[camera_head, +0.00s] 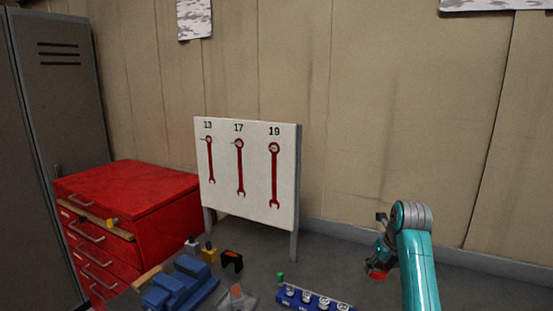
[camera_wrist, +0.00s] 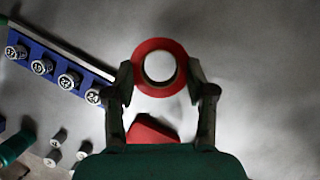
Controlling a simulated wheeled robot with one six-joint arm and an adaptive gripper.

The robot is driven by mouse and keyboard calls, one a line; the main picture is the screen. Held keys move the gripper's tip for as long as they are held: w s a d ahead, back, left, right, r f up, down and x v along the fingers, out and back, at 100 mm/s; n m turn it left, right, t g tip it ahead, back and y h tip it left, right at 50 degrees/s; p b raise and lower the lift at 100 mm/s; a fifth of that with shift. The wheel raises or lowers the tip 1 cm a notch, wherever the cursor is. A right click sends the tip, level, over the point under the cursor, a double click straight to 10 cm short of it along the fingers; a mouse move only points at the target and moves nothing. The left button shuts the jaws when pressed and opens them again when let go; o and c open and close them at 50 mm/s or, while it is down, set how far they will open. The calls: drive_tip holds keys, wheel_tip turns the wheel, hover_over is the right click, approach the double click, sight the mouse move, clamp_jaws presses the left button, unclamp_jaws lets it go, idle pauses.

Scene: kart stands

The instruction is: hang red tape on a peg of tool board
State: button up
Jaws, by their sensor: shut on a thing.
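The red tape (camera_wrist: 160,44) is a ring with an open hole, seen face-on in the wrist view between the two fingers of my gripper (camera_wrist: 160,74). The fingers press on its left and right sides. In the head view my gripper (camera_head: 381,255) is low at the right, with the red tape (camera_head: 377,276) at its lower end. The tool board (camera_head: 222,190) is a white upright panel on legs, left of my gripper and apart from it. It bears red wrench shapes under 13, 17 and 19, with small pegs at their tops.
A blue socket rail (camera_head: 296,297) lies at the front centre. A blue vise (camera_head: 180,287), small bottles (camera_head: 208,252) and a black-orange item (camera_head: 232,261) stand before the board. A red drawer cabinet (camera_head: 130,190) is at the left. A second red object (camera_wrist: 152,129) shows near my gripper's base.

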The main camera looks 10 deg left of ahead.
sight(371, 297)
drive_tip(key=shift+f, duration=0.15)
drive_tip(key=shift+f, duration=4.7)
drive_tip(key=shift+f, duration=0.15)
drive_tip(key=o, duration=1.1)
drive_tip(key=v, duration=1)
drive_tip(key=shift+s+r, duration=0.2)
drive_tip(key=shift+r, duration=0.15)
